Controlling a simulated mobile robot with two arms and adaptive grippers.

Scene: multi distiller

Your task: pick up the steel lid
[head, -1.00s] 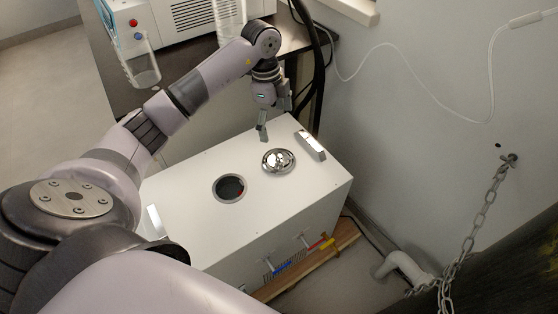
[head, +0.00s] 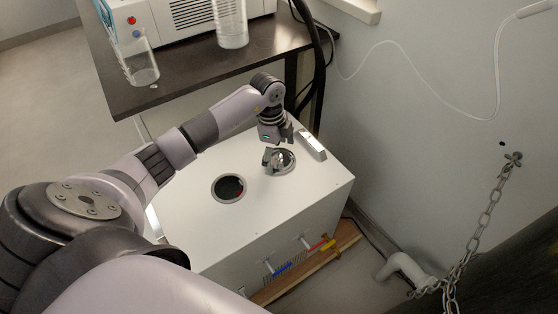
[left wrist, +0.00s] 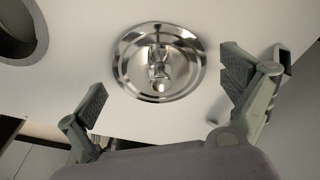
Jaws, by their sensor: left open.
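The round, shiny steel lid (head: 288,162) lies on the white top of the box, partly hidden by my left gripper in the head view. In the left wrist view the steel lid (left wrist: 160,64) shows whole, with a knob at its middle. My left gripper (head: 274,160) is over the lid, pointing down. In the left wrist view its two fingers (left wrist: 165,95) are spread wide, with nothing between them; the lid lies just beyond the fingertips. My right gripper is not in view.
The white box (head: 195,238) has a round dark opening (head: 229,188) left of the lid and a metal handle (head: 312,145) to its right. A dark table (head: 190,65) with glass vessels stands behind. A wall is at the right.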

